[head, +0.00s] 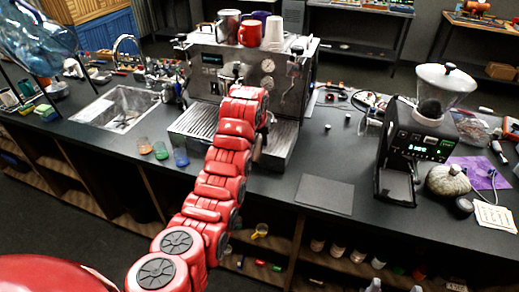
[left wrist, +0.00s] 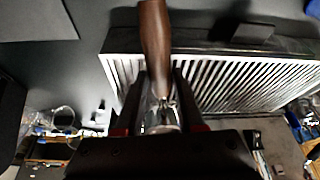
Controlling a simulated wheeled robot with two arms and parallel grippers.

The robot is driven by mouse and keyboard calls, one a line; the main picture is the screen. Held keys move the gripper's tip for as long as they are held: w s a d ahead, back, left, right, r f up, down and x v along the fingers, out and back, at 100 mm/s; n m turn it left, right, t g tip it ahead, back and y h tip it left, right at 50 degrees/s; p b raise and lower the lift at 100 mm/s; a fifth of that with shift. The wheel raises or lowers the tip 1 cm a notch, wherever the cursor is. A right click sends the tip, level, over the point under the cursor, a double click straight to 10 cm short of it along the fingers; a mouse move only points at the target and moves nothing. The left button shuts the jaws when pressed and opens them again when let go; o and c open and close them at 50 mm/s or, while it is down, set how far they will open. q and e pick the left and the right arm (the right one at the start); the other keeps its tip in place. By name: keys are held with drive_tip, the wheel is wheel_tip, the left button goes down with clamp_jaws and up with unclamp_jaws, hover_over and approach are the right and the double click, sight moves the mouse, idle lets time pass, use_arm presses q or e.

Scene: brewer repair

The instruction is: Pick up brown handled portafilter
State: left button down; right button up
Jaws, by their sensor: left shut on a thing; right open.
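The portafilter shows in the left wrist view, its brown handle (left wrist: 155,40) pointing to the top of the picture. My left gripper (left wrist: 160,95) is shut on its metal neck, with a dark finger on each side. The portafilter's far end is hidden by the gripper body, so I cannot tell whether it sits in the machine. In the head view my red left arm reaches up to the front of the espresso machine (head: 212,72), and the wrist hides most of the gripper and the portafilter. My right gripper is not in view.
The drip tray grate (left wrist: 225,85) lies below the handle. Small coloured cups (head: 161,150) stand left of the tray, near a sink (head: 115,108). A grinder (head: 415,140) stands on the right. A dark mat (head: 325,194) lies on the counter, which is mostly clear around it.

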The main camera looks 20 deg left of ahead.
sight(256, 150)
use_arm(q)
drive_tip(key=shift+s+f, duration=0.1)
drive_tip(key=shift+s, duration=0.35)
drive_tip(key=s+p, duration=0.1)
drive_tip(key=s, duration=0.1)
drive_tip(key=s+r+p, duration=0.1)
drive_tip(key=shift+s, duration=0.4)
drive_tip(key=s+p, duration=0.1)
drive_tip(key=p, duration=0.1)
drive_tip(key=s+r+p, duration=0.1)
drive_tip(key=s+p, duration=0.1)
drive_tip(key=p, duration=0.1)
drive_tip(key=shift+d, duration=0.15)
drive_tip(key=s+p, duration=0.4)
drive_tip(key=s, duration=0.4)
drive_tip(key=shift+f, duration=0.2)
drive_tip(key=shift+d, duration=0.1)
drive_tip(key=c, duration=1.2)
unclamp_jaws()
drive_tip(key=shift+c, duration=0.2)
clamp_jaws()
drive_tip(key=shift+f, duration=0.1)
